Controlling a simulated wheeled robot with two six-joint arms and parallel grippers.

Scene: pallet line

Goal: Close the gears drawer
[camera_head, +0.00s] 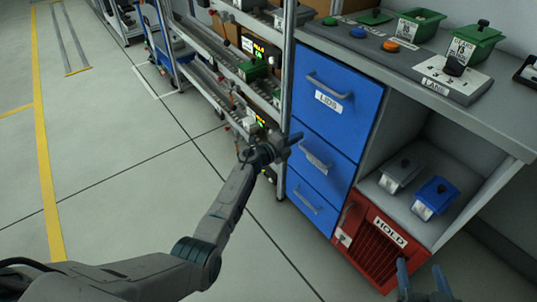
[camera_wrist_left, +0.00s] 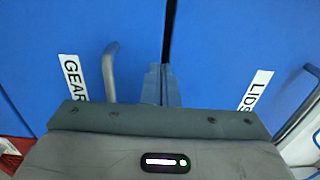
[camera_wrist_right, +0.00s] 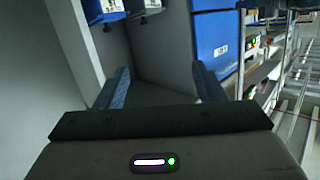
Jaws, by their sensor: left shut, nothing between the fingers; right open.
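The gears drawer (camera_head: 327,166) is the middle blue drawer of the cabinet. In the left wrist view its front (camera_wrist_left: 85,35) fills the left, with a "GEAR" label partly hidden by my wrist and a grey handle (camera_wrist_left: 110,70). Its front looks about flush with the lids drawer (camera_head: 335,97), with a dark seam between them. My left gripper (camera_head: 296,139) is shut and empty, close to the drawer fronts near that seam; I cannot tell whether it touches. Its fingers also show in the left wrist view (camera_wrist_left: 163,84). My right gripper (camera_head: 422,282) is open and empty, low at the right.
A third blue drawer (camera_head: 312,206) is below. A red hold bin (camera_head: 385,245) sits beneath an open shelf with a grey and a blue lidded container (camera_head: 435,198). A worktop (camera_head: 425,55) holds green bins and buttons. A rack stands left of the cabinet; floor farther left is clear.

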